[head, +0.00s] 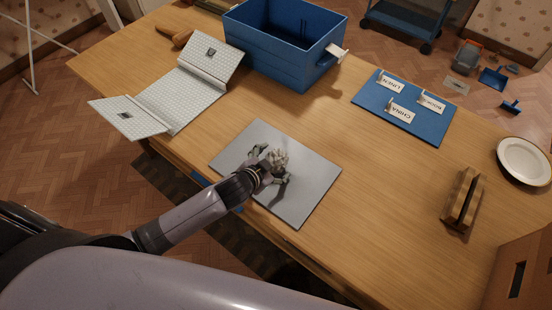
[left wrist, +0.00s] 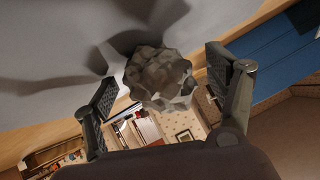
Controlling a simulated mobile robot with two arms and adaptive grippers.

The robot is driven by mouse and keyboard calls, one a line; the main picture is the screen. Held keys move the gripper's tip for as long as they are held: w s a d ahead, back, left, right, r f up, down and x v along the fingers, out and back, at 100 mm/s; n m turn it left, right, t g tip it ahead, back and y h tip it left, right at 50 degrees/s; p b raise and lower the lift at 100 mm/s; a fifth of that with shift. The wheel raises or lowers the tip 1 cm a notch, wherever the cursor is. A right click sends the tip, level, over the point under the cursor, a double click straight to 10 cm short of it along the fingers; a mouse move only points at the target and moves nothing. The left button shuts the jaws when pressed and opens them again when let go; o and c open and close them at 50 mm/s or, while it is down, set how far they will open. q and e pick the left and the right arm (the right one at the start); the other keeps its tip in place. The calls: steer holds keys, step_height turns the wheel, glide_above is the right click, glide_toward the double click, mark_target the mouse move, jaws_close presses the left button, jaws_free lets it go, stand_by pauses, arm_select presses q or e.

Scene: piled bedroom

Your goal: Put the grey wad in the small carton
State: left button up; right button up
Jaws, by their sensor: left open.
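The grey wad (head: 279,158) is a crumpled lump over the grey mat (head: 304,205) near the table's front edge. My left gripper (head: 270,168) reaches in to it from the left, open. In the left wrist view the wad (left wrist: 160,78) shows between the two spread fingers of my left gripper (left wrist: 166,98), with a gap on each side. A brown box (head: 527,262) with a dark slot in its side is cut off at the lower right; I cannot tell whether it is the small carton. My right gripper is not in view.
A blue bin (head: 270,55) stands at the back, beside a folded white grid panel (head: 165,97). A blue board (head: 420,128) with labels, a wooden stand (head: 463,200) and a white plate (head: 524,161) are on the right. Bare table lies between mat and stand.

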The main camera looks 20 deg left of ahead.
arm_select(q)
steer(key=c, duration=1)
steer(key=shift+o, duration=0.2)
